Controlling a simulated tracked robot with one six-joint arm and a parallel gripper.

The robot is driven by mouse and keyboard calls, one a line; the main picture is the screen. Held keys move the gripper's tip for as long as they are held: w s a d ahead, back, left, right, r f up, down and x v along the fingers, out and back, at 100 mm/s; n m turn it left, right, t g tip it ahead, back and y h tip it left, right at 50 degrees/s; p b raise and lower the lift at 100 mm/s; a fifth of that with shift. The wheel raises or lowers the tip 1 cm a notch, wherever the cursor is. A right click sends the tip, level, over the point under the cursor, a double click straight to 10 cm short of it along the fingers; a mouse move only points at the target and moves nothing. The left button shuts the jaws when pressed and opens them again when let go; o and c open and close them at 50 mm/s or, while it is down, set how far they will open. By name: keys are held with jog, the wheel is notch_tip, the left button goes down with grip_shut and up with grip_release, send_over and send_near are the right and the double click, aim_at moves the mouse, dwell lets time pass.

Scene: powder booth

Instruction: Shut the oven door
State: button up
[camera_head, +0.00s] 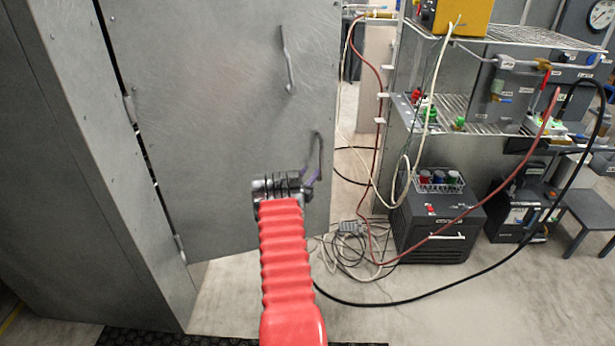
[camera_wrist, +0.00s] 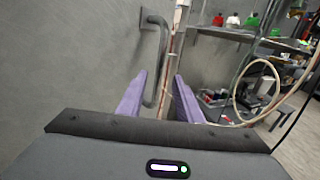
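The oven door (camera_head: 210,130) is a large flat grey metal panel, hinged on its left side to the grey oven body (camera_head: 75,150). It stands open, with floor showing below and beyond it. My gripper (camera_head: 316,155) is in front of the door's lower right part, below the handle in the picture. In the wrist view its purple fingers (camera_wrist: 160,76) are apart, and the handle's lower end appears between them. I cannot tell whether they touch it.
Wire shelves (camera_head: 480,115) with bottles and fittings stand at the right. A dark box (camera_head: 435,225) with a basket on top is on the floor below them. Hoses and cables (camera_head: 350,250) lie right of the door. A small stool (camera_head: 590,210) is at far right.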

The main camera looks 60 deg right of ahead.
jog(key=shift+a, duration=0.65)
